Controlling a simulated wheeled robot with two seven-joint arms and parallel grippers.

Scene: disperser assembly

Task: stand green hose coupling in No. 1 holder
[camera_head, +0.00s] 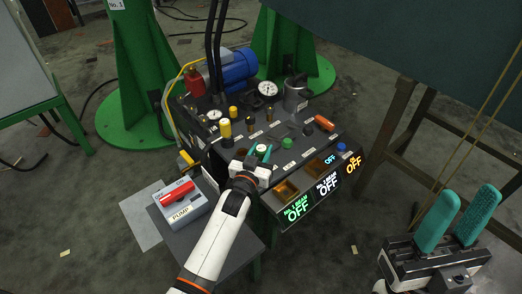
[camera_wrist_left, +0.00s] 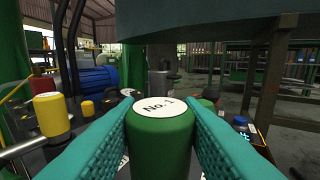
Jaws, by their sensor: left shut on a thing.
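The green hose coupling (camera_wrist_left: 160,140) has a white round top marked "No. 1" and stands upright between the teal fingers of my left gripper in the left wrist view. My left gripper (camera_head: 260,155) is shut on it over the front left part of the machine's dark top panel. In the head view its white top (camera_head: 261,148) shows between the fingers. Its lower end is hidden, so I cannot tell whether it touches the panel. I cannot make out the No. 1 holder. My right gripper (camera_head: 450,222) is open and empty at the lower right, away from the machine.
A yellow coupling (camera_head: 225,129) stands left of my left gripper. A green part (camera_head: 287,142) and an orange part (camera_head: 324,123) lie to its right. The blue motor (camera_head: 238,67) and gauge (camera_head: 267,89) are behind. A pump switch box (camera_head: 184,200) is at the left.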

